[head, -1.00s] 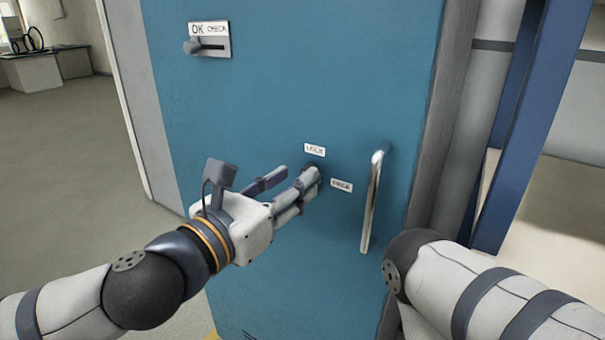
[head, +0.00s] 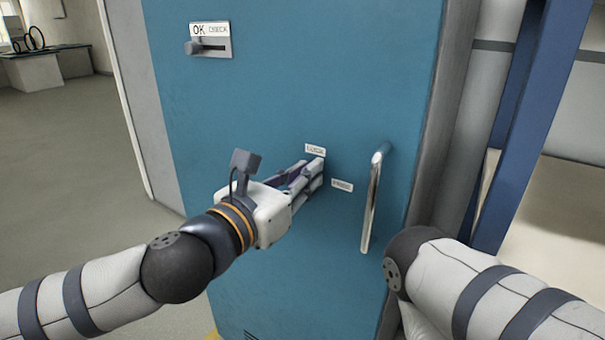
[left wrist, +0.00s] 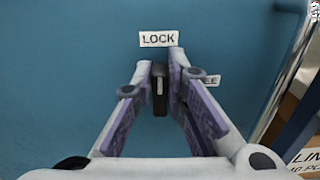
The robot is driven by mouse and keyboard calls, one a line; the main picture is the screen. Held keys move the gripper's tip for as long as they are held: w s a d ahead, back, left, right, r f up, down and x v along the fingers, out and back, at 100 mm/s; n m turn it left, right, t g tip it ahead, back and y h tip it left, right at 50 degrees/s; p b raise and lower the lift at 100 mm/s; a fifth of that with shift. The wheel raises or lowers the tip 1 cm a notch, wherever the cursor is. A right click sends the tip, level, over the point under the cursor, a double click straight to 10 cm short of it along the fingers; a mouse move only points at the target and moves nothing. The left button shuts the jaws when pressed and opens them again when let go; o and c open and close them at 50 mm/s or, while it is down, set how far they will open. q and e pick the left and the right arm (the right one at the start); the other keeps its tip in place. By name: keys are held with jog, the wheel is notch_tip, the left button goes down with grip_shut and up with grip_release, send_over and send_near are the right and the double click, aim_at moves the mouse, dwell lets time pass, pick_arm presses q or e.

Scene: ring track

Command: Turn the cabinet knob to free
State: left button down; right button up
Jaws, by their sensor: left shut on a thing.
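The blue cabinet door (head: 290,90) fills the middle of the head view. The cabinet knob (left wrist: 160,98) shows in the left wrist view as a dark piece between my left fingertips, just below the LOCK label (left wrist: 158,39). Its upper end points toward that label. My left gripper (head: 315,175) is at the door, its fingers shut on the knob; it also shows in the left wrist view (left wrist: 160,80). The second label (head: 342,185) sits right of the knob, partly hidden by a finger in the wrist view. My right gripper is out of view.
A vertical metal handle (head: 372,200) stands out from the door right of the knob. A slider plate marked OK (head: 210,40) is at the door's upper left. A blue post (head: 520,130) stands to the right. Open floor (head: 70,150) lies to the left.

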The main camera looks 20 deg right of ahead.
pick_arm(q)
jog(key=m, duration=0.3)
jog(key=s+m, duration=0.1)
jog(key=m, duration=0.3)
jog(key=d+m, duration=0.1)
jog(key=m, duration=0.2)
jog(key=shift+s+f+m, duration=0.15)
jog(key=shift+f+m, duration=0.15)
jog(key=shift+f, duration=0.05)
jog(key=m, duration=0.5)
jog(key=shift+s+d+f, duration=0.1)
jog(key=shift+s+f, duration=0.05)
jog(key=shift+f, duration=0.25)
jog(key=shift+f+m, duration=0.2)
jog(key=shift+m, duration=0.8)
jog(key=c, duration=1.6)
grip_release()
